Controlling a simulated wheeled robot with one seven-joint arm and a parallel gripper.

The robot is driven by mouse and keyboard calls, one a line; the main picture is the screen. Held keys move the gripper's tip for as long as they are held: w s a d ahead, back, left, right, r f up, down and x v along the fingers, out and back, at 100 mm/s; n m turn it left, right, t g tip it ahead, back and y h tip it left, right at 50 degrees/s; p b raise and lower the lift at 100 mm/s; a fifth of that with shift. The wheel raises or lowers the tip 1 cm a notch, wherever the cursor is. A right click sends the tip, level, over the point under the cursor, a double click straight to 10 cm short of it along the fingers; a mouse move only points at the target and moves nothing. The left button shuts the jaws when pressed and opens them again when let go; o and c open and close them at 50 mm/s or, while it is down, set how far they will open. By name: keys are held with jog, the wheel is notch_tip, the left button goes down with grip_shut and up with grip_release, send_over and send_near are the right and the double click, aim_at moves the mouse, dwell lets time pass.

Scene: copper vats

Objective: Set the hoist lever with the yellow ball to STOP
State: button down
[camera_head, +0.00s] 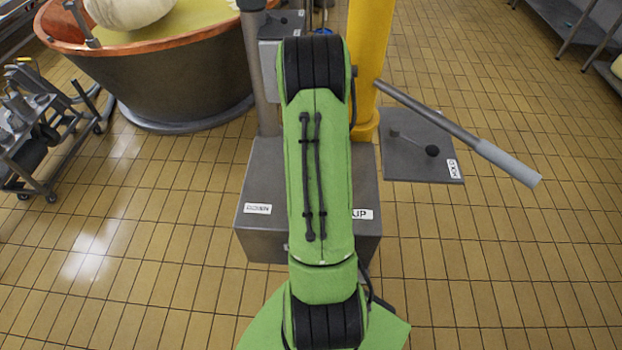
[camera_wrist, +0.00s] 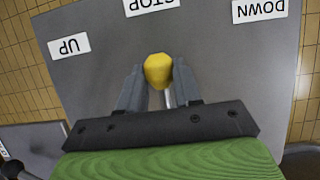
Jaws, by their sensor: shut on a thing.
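The hoist lever's yellow ball (camera_wrist: 158,70) is between the fingers of my gripper (camera_wrist: 159,74) in the wrist view, and the gripper is shut on it. Part of the thin metal lever rod shows below the ball. The STOP label (camera_wrist: 151,5) is cut by the top edge, just beyond the ball. The UP label (camera_wrist: 68,46) is to the left and the DOWN label (camera_wrist: 259,10) to the right. All three read upside down. In the head view my arm hides the gripper and lever over the grey box (camera_head: 265,170); the UP label (camera_head: 361,214) shows partly.
A grey plate (camera_head: 400,172) with a black-ball lever (camera_head: 432,151) and a HOLD label is right of the box. A long bar with a grey handle (camera_head: 508,163) reaches over it. A yellow post (camera_head: 368,60), copper vat (camera_head: 170,85) and trolley (camera_head: 40,125) stand around.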

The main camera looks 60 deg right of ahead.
jog(key=c, duration=0.8)
grip_release()
jog(key=p+v, duration=0.2)
jog(key=v, duration=1.3)
jog(key=shift+d+r+p, duration=0.1)
jog(key=shift+r+p, duration=0.2)
jog(key=shift+r, duration=0.1)
